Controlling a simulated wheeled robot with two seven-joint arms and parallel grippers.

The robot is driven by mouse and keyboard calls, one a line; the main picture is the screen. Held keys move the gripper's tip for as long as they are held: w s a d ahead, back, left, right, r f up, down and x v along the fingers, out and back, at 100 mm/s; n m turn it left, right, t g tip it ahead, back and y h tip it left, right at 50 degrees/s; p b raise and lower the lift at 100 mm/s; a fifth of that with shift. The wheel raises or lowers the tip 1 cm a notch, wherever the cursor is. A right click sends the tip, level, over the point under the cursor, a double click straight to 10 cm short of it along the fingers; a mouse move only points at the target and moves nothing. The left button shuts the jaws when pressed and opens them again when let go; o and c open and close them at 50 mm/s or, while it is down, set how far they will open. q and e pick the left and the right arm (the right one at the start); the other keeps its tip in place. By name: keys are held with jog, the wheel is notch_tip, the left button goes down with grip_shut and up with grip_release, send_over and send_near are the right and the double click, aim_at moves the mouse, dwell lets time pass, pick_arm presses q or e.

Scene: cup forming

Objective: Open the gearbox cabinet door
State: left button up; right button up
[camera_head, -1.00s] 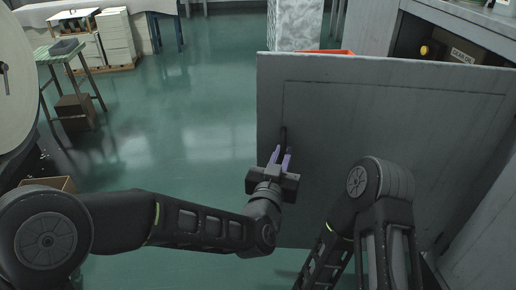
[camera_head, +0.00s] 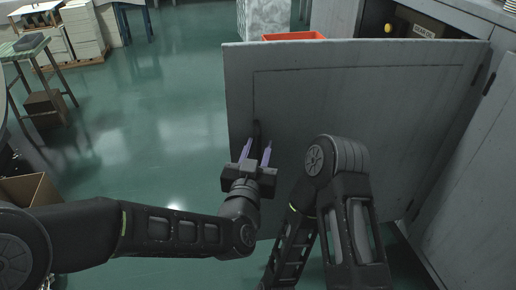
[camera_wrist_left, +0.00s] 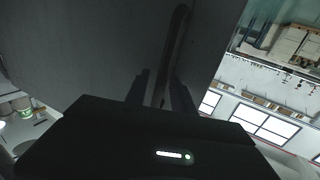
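The grey cabinet door (camera_head: 340,110) stands swung wide open, hinged on its right side at the cabinet (camera_head: 480,165). Its dark handle (camera_head: 257,132) is near the door's left edge. My left gripper (camera_head: 256,152) is at the handle, its two purple fingers spread apart. In the left wrist view the handle (camera_wrist_left: 174,45) runs down between the dark fingers (camera_wrist_left: 160,90), with a gap visible; contact cannot be told. My right arm crosses in front of the door's lower part. Its gripper is not in view.
An orange bin (camera_head: 293,36) shows behind the door's top edge. The cabinet interior holds a labelled box (camera_head: 418,24) and a yellow item (camera_head: 388,29). A green-topped table (camera_head: 24,46) and a cardboard box (camera_head: 28,189) are at left. The green floor (camera_head: 170,110) between is clear.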

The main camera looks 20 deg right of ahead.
pick_arm(q)
jog(key=shift+o, duration=0.2)
jog(key=p+v, duration=0.1)
jog(key=v, duration=0.6)
jog(key=shift+s+a+p, duration=0.2)
jog(key=shift+s+p, duration=0.1)
jog(key=shift+p, duration=0.05)
jog(key=shift+f, duration=0.1)
